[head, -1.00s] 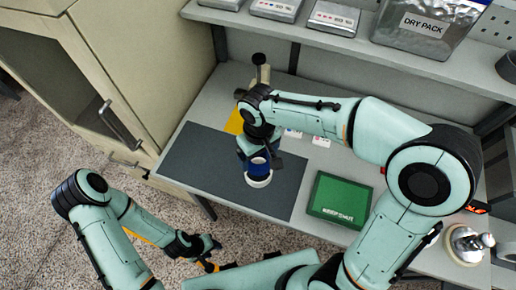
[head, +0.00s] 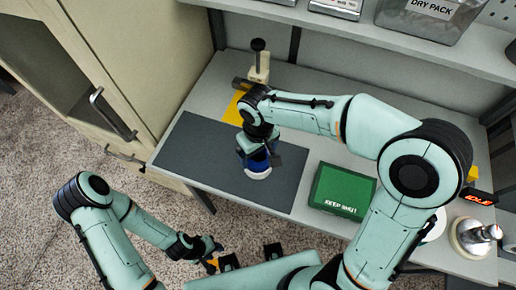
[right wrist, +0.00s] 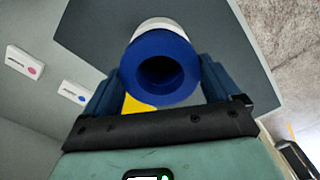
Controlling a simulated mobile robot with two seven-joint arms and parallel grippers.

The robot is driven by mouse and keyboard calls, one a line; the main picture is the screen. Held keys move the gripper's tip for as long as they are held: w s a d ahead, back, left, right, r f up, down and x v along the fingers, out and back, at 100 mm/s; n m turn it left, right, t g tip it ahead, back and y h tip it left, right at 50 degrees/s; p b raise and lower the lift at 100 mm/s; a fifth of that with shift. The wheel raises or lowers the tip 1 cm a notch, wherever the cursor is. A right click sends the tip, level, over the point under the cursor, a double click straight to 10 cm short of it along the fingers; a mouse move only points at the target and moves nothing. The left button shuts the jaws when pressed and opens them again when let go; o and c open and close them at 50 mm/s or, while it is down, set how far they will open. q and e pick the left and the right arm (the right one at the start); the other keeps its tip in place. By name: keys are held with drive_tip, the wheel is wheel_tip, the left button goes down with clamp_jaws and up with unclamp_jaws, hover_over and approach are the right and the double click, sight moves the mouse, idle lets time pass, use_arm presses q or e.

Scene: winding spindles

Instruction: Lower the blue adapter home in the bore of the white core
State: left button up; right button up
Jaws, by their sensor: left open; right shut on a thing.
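The blue adapter (head: 256,163) is held upright by my right gripper (head: 258,154), which is shut on it. In the right wrist view the adapter (right wrist: 158,88) shows as a blue ring with a dark central hole, a finger on either side. The white core (head: 258,173) stands on the dark mat directly below the adapter; its side (right wrist: 158,23) shows beyond the blue rim in the right wrist view. The two look in line, but how deep the adapter sits in the bore is hidden. My left gripper (head: 214,254) is open and empty, off the table's front edge.
The dark mat (head: 200,150) is otherwise bare. A green box (head: 342,188) lies to its right. A yellow patch (head: 235,108) and an upright post with a dark knob (head: 259,60) are behind. A shelf with boxes overhangs the back.

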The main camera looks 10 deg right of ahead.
use_arm(q)
drive_tip(key=shift+s+f+b, duration=0.3)
drive_tip(key=shift+f+b, duration=0.05)
drive_tip(key=shift+f, duration=0.15)
drive_tip(key=shift+s+f+b, duration=0.3)
drive_tip(key=shift+f+b, duration=0.05)
drive_tip(key=shift+f, duration=0.15)
use_arm(e)
drive_tip(key=shift+f, duration=1.3)
drive_tip(key=o, duration=0.8)
drive_tip(key=shift+c, duration=0.2)
use_arm(q)
drive_tip(key=shift+w+r+p, duration=0.35)
drive_tip(key=shift+r+p, duration=0.1)
drive_tip(key=shift+r, duration=0.1)
drive_tip(key=shift+w+r+p, duration=0.3)
drive_tip(key=shift+r+p, duration=0.15)
drive_tip(key=shift+r, duration=0.1)
use_arm(e)
wheel_tip(320, 180, up, 13)
drive_tip(key=shift+r, duration=0.2)
use_arm(q)
drive_tip(key=shift+s, duration=0.1)
